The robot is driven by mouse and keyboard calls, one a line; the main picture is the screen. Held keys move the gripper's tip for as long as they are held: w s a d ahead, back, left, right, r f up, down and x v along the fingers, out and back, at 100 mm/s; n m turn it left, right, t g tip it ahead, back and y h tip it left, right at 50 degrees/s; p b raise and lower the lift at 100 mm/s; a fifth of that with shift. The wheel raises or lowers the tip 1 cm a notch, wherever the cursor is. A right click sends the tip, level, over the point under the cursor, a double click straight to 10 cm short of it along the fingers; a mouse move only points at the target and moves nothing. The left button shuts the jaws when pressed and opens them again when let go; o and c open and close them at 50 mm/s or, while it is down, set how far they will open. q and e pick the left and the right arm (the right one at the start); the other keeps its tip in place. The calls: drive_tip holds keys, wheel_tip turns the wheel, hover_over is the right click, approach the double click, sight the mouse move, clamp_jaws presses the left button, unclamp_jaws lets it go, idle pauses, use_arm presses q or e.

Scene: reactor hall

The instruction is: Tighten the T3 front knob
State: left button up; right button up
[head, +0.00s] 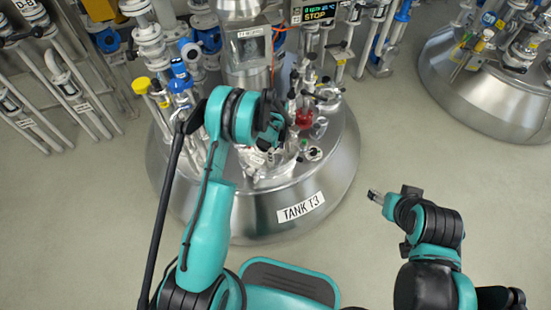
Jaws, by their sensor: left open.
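Tank T3 (335,190) is a wide steel vessel with a domed lid and a "TANK T3" label (301,207) on its front. Its lid carries several small fittings and valves. My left gripper (269,140) is open over the front part of the lid, close among these fittings. The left wrist and gripper cover part of the lid, so I cannot tell which fitting is the front knob or whether the fingers touch it. A small round fitting (313,153) shows just right of the gripper. My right gripper (374,196) hangs over the floor, right of the tank and away from it.
A red fitting (304,118) and several upright valves stand on the lid behind and right of the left gripper. A display reading "STOP" (319,14) is at the back. Pipe racks (60,75) fill the left. Another steel tank (480,95) stands at the right. The floor (395,140) between the tanks is clear.

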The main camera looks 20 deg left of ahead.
sight(277, 158)
use_arm(q)
drive_tip(key=n, duration=0.5)
drive_tip(key=shift+r, duration=0.1)
drive_tip(key=n, duration=1.3)
drive_tip(key=shift+n, duration=0.3)
drive_tip(key=n, duration=0.5)
drive_tip(key=shift+r+p, duration=0.1)
drive_tip(key=shift+p, duration=0.2)
drive_tip(key=shift+f+n+b, duration=0.2)
drive_tip(key=shift+n+b, duration=0.15)
drive_tip(key=shift+n, duration=0.55)
drive_tip(key=n, duration=0.3)
drive_tip(key=shift+r, duration=0.1)
drive_tip(key=n, duration=1.6)
drive_tip(key=shift+n, duration=0.4)
wheel_tip(277, 158, down, 6)
drive_tip(key=shift+f, duration=0.1)
